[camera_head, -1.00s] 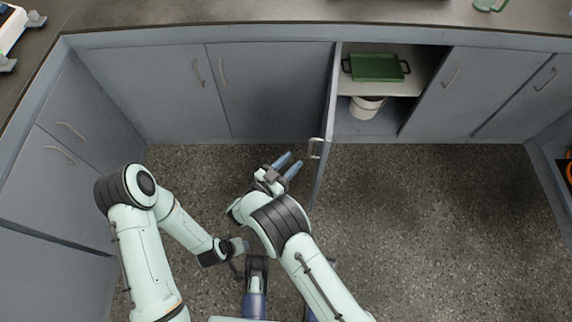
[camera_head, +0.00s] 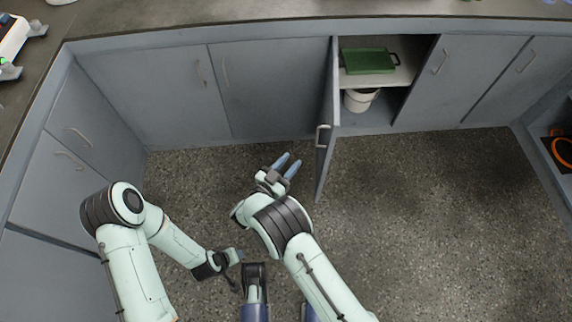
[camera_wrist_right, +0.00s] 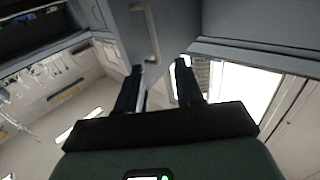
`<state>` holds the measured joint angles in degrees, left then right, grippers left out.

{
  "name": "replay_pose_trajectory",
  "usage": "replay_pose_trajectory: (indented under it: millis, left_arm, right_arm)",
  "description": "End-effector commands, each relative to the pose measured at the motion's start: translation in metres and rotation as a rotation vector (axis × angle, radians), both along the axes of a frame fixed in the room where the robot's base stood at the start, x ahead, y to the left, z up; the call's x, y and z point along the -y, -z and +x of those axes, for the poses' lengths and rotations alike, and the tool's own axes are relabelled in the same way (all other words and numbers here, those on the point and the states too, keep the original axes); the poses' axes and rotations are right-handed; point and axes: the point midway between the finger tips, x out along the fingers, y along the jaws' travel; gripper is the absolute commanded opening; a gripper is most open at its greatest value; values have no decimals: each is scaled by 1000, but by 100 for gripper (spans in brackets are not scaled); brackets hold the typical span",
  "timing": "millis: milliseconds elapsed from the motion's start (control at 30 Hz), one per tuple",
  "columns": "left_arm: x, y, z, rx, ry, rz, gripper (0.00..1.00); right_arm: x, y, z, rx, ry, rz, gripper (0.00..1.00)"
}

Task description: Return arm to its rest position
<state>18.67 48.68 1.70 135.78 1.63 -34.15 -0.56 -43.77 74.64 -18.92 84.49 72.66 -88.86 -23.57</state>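My right arm (camera_head: 315,275) is pale green with a dark joint and reaches forward from the lower middle of the head view. Its gripper (camera_head: 286,165) is open and empty, with the two blue-grey fingers apart. It is left of the open cabinet door (camera_head: 327,150) and apart from the door handle (camera_head: 322,136). In the right wrist view the fingers (camera_wrist_right: 158,84) are also spread, with the handle (camera_wrist_right: 150,35) beyond them. My left arm (camera_head: 135,270) is bent at the left, with its gripper (camera_head: 234,256) low over the floor; its fingers are too small to judge.
The open cabinet (camera_head: 410,60) holds a green tray (camera_head: 368,62) on its shelf and a white bucket (camera_head: 359,100) below. Closed cabinets line the back and left. An orange ring-shaped item (camera_head: 562,150) is at the right edge. The floor (camera_head: 430,210) on the right is clear.

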Motion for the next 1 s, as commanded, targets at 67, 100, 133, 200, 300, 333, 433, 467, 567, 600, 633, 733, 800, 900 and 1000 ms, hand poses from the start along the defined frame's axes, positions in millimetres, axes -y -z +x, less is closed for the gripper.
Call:
replay_pose_trajectory:
  millis: [67, 100, 133, 200, 300, 333, 433, 467, 567, 600, 633, 733, 800, 900, 1000]
  left_arm:
    - [0, 0, 0, 1, 0, 0, 43]
    - [0, 0, 0, 1, 0, 0, 43]
    - [0, 0, 0, 1, 0, 0, 43]
    - [0, 0, 0, 1, 0, 0, 43]
    - [0, 0, 0, 1, 0, 0, 43]
    - [0, 0, 0, 1, 0, 0, 43]
    - [0, 0, 0, 0, 0, -1, 43]
    - [0, 0, 0, 0, 0, -1, 43]
    - [0, 0, 0, 0, 0, 0, 43]
    - [0, 0, 0, 0, 0, 0, 43]
    - [0, 0, 0, 0, 0, 0, 43]
    - [0, 0, 0, 0, 0, 0, 43]
    - [0, 0, 0, 0, 0, 0, 43]
    - [0, 0, 0, 0, 0, 0, 43]
    - [0, 0, 0, 0, 0, 0, 43]
  right_arm:
    - [1, 0, 1, 0, 0, 0, 36]
    - [1, 0, 1, 0, 0, 0, 36]
    - [2, 0, 1, 0, 0, 0, 36]
    - [2, 0, 1, 0, 0, 0, 36]
    - [2, 0, 1, 0, 0, 0, 36]
    - [2, 0, 1, 0, 0, 0, 36]
    - [1, 0, 1, 0, 0, 0, 36]
    - [1, 0, 1, 0, 0, 0, 36]
    - [1, 0, 1, 0, 0, 0, 36]
    - [1, 0, 1, 0, 0, 0, 36]
    - [1, 0, 1, 0, 0, 0, 36]
    - [6, 3, 2, -10, -3, 2, 36]
    - [19, 15, 5, -45, -14, 12, 36]
    - [56, 48, 9, -150, -51, 52, 36]
    - [105, 99, -2, -324, -112, 151, 36]
